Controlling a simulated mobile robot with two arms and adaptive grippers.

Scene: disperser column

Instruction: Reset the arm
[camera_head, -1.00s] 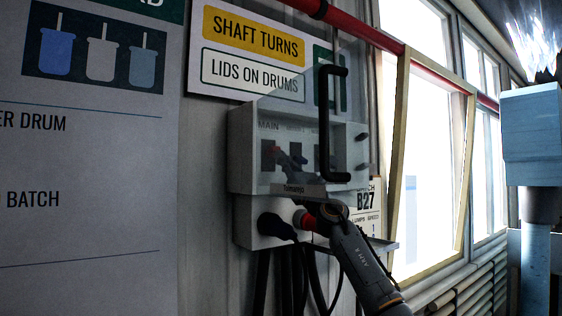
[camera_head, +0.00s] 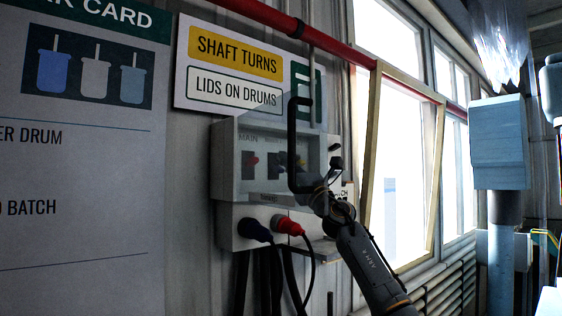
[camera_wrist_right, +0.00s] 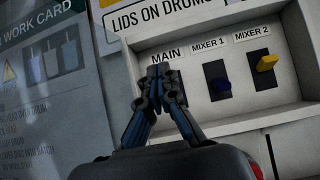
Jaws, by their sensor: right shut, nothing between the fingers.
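My right gripper (camera_head: 318,194) is in front of the lower right part of the grey switch box (camera_head: 226,185), its arm rising from the bottom right. In the right wrist view its fingers (camera_wrist_right: 160,72) are shut together and empty. They hide the switch under the MAIN label there. In the head view the red main knob (camera_head: 253,161) is seen through a clear cover with a black handle (camera_head: 292,140). My left gripper is out of view.
A red pipe (camera_head: 335,48) crosses above. A window (camera_head: 395,190) is to the right, and a blue-grey column unit (camera_head: 499,145) stands farther right.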

